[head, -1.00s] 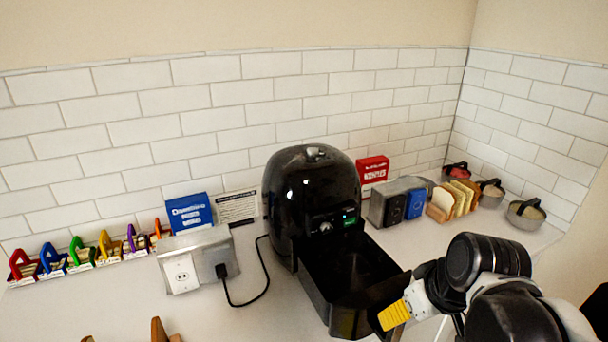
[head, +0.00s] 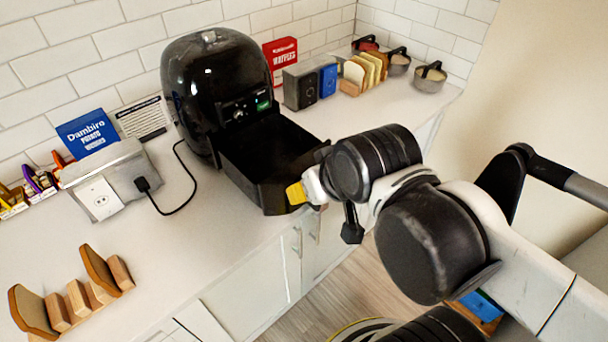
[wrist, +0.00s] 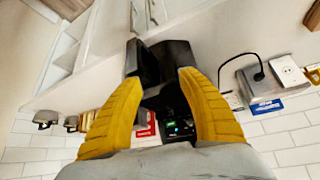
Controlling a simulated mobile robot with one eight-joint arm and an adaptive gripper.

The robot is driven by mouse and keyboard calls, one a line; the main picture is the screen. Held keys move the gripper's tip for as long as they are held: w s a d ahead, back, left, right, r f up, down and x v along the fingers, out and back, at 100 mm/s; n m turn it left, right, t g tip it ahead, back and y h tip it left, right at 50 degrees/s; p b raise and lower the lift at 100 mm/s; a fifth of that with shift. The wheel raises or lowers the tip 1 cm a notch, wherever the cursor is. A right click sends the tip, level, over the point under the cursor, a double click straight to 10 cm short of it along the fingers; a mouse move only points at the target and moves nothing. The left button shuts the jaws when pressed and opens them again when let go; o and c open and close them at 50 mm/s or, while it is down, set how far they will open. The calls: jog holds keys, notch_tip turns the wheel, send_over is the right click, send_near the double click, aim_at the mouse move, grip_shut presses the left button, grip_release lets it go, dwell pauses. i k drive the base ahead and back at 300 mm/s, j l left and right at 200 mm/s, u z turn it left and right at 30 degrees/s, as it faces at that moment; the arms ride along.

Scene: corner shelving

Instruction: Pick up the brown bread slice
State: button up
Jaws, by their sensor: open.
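Two brown bread slices stand in a wooden slotted rack (head: 78,298) at the lower left of the head view. One slice (head: 99,269) leans at the rack's far end, and the other slice (head: 32,311) leans at its near end. My gripper (wrist: 158,82) is open and empty in the wrist view, with its two yellow fingers spread. In the head view only one yellow fingertip (head: 296,193) shows, by the front of the air fryer drawer and well to the right of the rack. The rest of the gripper is hidden behind my arm.
A black air fryer (head: 215,90) stands with its drawer (head: 268,160) pulled out. A grey outlet box (head: 115,180) with a cord stands left of it. Another rack with paler slices (head: 365,72) and pots (head: 428,78) are at the back right. Counter between outlet box and brown-slice rack is clear.

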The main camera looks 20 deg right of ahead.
aim_at(98, 269)
jog(key=l+u, duration=0.1)
jog(key=u, duration=1.5)
jog(key=i+j+z, duration=0.15)
jog(key=j+z, duration=0.2)
jog(key=j, duration=0.5)
jog(key=j+z, duration=0.35)
jog(key=j, duration=0.45)
jog(key=j+z, duration=0.35)
jog(key=j, duration=0.5)
